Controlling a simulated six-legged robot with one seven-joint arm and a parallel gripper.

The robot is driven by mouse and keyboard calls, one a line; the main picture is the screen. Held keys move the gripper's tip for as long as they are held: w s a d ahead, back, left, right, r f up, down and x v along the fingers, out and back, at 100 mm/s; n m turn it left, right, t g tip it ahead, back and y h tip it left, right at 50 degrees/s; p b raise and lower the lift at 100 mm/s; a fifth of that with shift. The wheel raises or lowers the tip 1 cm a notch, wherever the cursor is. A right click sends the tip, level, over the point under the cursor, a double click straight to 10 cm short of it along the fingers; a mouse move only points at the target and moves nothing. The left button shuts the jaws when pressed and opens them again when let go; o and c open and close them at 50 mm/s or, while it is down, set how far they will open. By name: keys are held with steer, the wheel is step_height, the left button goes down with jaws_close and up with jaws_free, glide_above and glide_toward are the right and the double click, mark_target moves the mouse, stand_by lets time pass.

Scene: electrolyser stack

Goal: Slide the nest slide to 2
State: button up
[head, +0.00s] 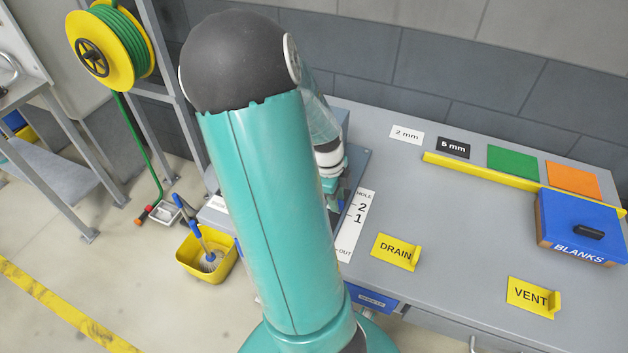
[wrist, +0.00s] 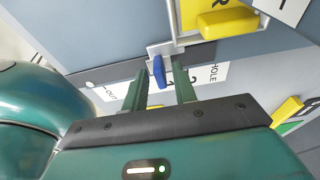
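The nest slide shows in the wrist view as a grey plate with an upright blue tab (wrist: 158,71). A white scale card (head: 355,226) reads HOLE, 2, 1 and OUT; it also shows in the wrist view (wrist: 207,75), partly covered by my fingers. My gripper (wrist: 161,72) is open, its two dark green fingers apart, with the blue tab showing in the gap near their tips. I cannot tell whether a finger touches the tab, or which mark the slide stands at. In the head view my arm hides most of the gripper and the slide.
In the wrist view a yellow block (wrist: 228,23) on a grey frame stands close beyond the fingers. On the bench are yellow DRAIN (head: 396,251) and VENT (head: 531,296) signs and a blue BLANKS box (head: 578,222). The middle of the bench is clear.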

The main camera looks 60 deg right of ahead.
jaws_close()
steer(key=shift+d, duration=0.15)
steer(key=shift+w+d, duration=0.15)
steer(key=shift+d, duration=0.75)
steer(key=shift+w+d, duration=0.15)
steer(key=shift+d, duration=0.75)
steer(key=shift+o, duration=2.3)
jaws_free()
step_height(320, 180, up, 6)
